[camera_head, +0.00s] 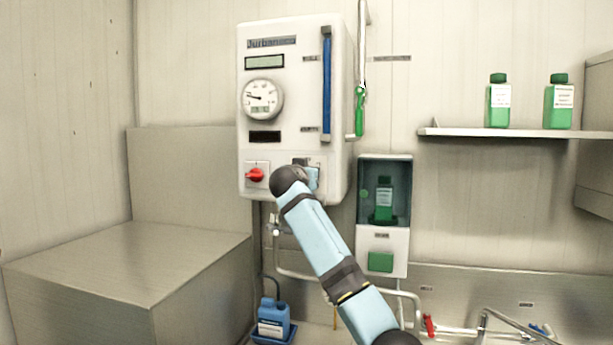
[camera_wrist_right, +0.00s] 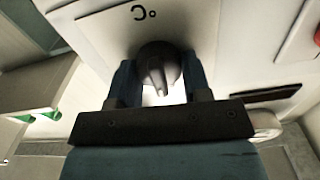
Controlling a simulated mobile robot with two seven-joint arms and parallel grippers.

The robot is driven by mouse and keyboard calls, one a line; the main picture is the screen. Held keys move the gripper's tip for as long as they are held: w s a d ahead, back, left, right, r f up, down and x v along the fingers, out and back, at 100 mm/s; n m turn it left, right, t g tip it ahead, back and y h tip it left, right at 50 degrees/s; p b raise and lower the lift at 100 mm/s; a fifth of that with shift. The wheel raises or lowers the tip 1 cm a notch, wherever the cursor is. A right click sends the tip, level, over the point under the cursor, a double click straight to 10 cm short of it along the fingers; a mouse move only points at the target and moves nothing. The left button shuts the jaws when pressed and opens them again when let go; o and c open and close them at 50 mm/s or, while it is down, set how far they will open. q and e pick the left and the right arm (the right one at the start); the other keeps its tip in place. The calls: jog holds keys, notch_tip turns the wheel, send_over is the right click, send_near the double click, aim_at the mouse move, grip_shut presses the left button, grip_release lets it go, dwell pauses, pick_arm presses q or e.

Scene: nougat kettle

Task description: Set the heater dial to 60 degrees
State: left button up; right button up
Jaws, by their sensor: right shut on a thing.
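The heater dial (camera_wrist_right: 157,66) is a dark round knob with a raised grey pointer, on a white panel in the right wrist view. A °C mark shows on the panel beside it. The dial's scale numbers are not readable, so I cannot tell its setting. My right gripper (camera_wrist_right: 160,78) has one finger on each side of the dial and is shut on it. In the head view the right arm covers the dial and most of the gripper, low on the white wall unit (camera_head: 283,90). My left gripper is not in view.
A red rotary switch (camera_head: 255,175) sits left of my right gripper. A round gauge (camera_head: 262,99) is above it. A cabinet with a green bottle (camera_head: 383,198) hangs to the right. A shelf (camera_head: 500,133) holds two green bottles. A steel box (camera_head: 120,265) stands at left.

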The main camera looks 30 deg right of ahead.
jog(key=n+p, duration=0.1)
jog(key=n, duration=0.3)
jog(key=shift+w+n, duration=0.1)
jog(key=shift+n, duration=0.2)
jog(key=shift+a+f+n+p, duration=0.1)
jog(key=shift+n+p, duration=0.9)
jog(key=shift+n, duration=1.5)
jog(key=o, duration=0.9)
jog(key=b+v, duration=0.4)
jog(key=v, duration=0.9)
jog(key=shift+a, duration=0.4)
